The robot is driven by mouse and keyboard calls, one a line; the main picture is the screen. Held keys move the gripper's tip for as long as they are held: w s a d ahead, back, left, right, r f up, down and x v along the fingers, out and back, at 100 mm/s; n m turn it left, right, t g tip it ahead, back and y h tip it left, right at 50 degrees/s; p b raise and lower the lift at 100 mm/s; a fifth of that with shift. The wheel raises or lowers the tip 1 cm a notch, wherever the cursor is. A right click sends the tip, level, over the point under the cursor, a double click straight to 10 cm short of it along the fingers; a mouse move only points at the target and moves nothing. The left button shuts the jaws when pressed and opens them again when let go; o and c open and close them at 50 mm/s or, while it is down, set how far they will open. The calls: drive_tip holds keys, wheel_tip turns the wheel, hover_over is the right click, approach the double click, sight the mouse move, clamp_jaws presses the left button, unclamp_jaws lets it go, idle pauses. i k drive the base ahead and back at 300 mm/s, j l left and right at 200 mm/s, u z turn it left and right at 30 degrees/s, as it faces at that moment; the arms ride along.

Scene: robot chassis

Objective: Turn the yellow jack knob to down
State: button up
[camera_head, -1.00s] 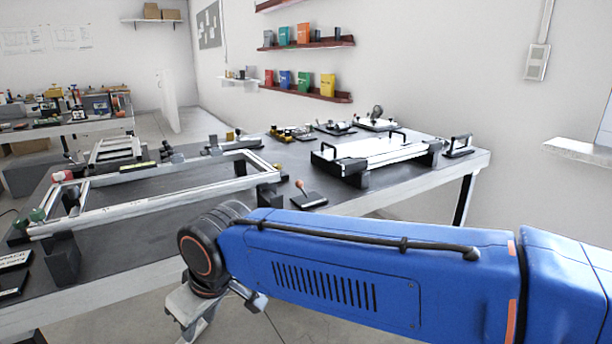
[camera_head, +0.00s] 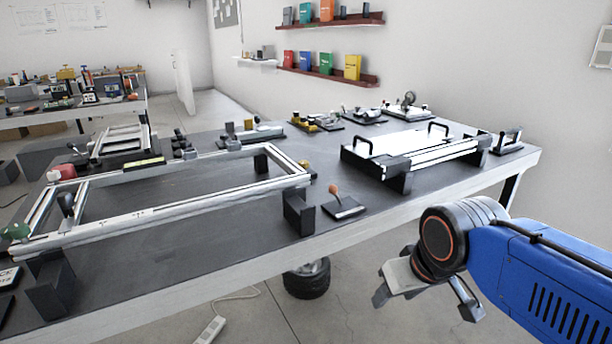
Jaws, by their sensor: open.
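A small yellow knob-like part (camera_head: 306,166) shows at the right corner of the aluminium chassis frame (camera_head: 190,198) on the dark bench. Other yellow parts (camera_head: 308,122) sit farther back. I cannot tell for sure which one is the jack knob, nor which way it is turned. My gripper (camera_head: 425,298) hangs in front of the bench at the lower right, below the level of the bench top. Its two fingers are spread apart, with nothing between them. It is well away from the yellow parts.
A lever with an orange knob (camera_head: 335,190) stands near the front edge of the bench (camera_head: 240,255). A white plate with black handles (camera_head: 395,143) lies to its right. A black wheel (camera_head: 307,279) shows under the bench. The floor before the bench is mostly clear.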

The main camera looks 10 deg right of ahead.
sight(303, 163)
drive_tip(key=l+u, duration=0.5)
drive_tip(key=l, duration=0.8)
drive_tip(key=k, duration=0.1)
